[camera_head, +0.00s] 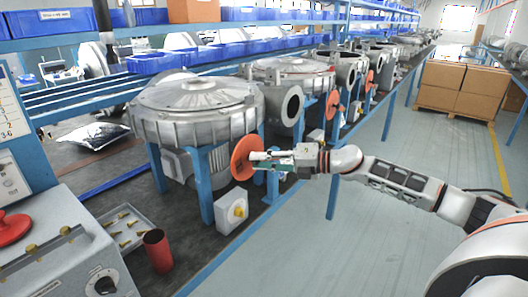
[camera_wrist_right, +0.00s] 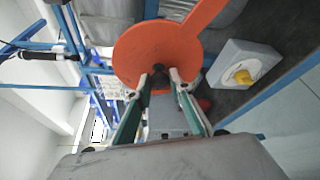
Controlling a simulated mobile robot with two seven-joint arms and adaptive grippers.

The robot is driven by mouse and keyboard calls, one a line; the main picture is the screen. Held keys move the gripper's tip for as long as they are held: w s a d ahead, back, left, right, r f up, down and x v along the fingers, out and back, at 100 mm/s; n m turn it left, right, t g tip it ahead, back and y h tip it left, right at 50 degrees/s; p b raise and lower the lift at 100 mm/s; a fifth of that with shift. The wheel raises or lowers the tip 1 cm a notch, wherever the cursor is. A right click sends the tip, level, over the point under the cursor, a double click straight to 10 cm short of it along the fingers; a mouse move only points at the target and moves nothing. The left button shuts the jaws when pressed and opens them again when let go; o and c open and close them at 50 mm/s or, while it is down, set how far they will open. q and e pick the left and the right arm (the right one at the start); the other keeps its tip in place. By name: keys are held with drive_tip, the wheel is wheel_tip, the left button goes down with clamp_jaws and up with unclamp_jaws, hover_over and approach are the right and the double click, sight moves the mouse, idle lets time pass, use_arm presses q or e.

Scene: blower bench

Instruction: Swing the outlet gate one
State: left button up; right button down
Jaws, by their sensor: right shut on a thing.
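The outlet gate, an orange-red disc (camera_head: 245,154), stands at the side of the nearest grey blower (camera_head: 195,112). It also fills the upper middle of the right wrist view (camera_wrist_right: 150,45), with an orange arm running up to the right. My right gripper (camera_head: 258,161) reaches in from the right, its fingertips at the disc's face. My left gripper is not in view.
A grey box with a yellow knob (camera_head: 232,211) sits below the gate. A red cup (camera_head: 157,250), a tray (camera_head: 149,231) with brass fittings and a control box are at lower left. More blowers with red discs stand behind.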

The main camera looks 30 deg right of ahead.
drive_tip(key=shift+s+a+f, duration=0.1)
drive_tip(key=shift+a+f, duration=0.1)
drive_tip(key=shift+f, duration=0.2)
drive_tip(key=shift+f+n, duration=0.1)
drive_tip(key=shift+n, duration=0.2)
drive_tip(key=c, duration=1.8)
unclamp_jaws()
drive_tip(key=shift+d, duration=0.1)
drive_tip(key=shift+v, duration=5.9)
drive_tip(key=shift+s, duration=0.1)
